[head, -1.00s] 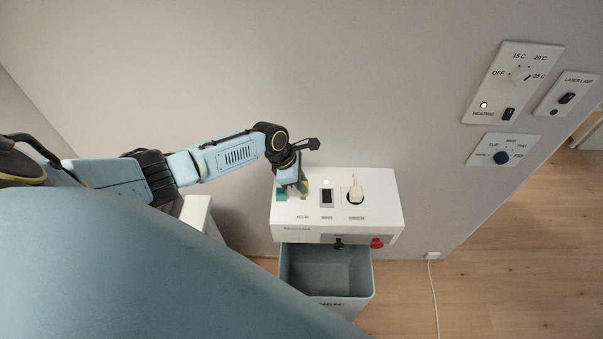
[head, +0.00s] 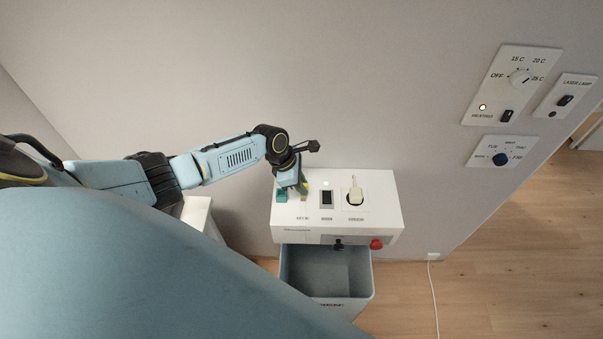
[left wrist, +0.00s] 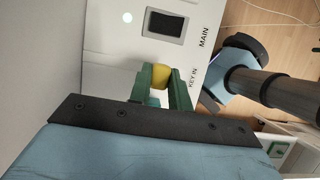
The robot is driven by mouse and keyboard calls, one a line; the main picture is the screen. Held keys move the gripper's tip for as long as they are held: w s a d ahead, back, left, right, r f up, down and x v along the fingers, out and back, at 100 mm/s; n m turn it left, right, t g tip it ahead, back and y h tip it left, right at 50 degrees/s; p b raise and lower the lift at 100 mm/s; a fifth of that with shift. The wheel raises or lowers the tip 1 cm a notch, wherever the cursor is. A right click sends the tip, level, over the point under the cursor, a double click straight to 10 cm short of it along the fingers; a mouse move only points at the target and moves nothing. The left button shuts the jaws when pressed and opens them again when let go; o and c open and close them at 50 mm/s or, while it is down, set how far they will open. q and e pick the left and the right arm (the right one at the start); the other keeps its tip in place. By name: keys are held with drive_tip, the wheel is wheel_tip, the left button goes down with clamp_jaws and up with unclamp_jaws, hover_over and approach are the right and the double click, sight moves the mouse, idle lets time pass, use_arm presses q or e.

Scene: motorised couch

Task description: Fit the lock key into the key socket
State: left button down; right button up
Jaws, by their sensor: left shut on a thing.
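The lock key (left wrist: 161,77) shows as a yellow piece between the green fingers of my left gripper in the left wrist view. My left gripper (head: 302,188) is shut on it, over the left part of the white control box, and points down. The "KEY IN" label (left wrist: 193,78) is just beside the fingers. The key socket is hidden by the fingers, so I cannot tell whether the key is in it. My right gripper is not in view.
Wall panels (head: 513,85) are at the right. The wall is close behind the box.

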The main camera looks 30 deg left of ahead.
use_arm(q)
drive_tip(key=shift+f+b, duration=1.3)
drive_tip(key=shift+f, duration=0.75)
drive_tip(key=c, duration=1.2)
unclamp_jaws()
drive_tip(key=p+v, duration=0.2)
drive_tip(key=v, duration=1.1)
drive_tip(key=shift+r, duration=0.25)
drive_tip(key=shift+s, duration=0.1)
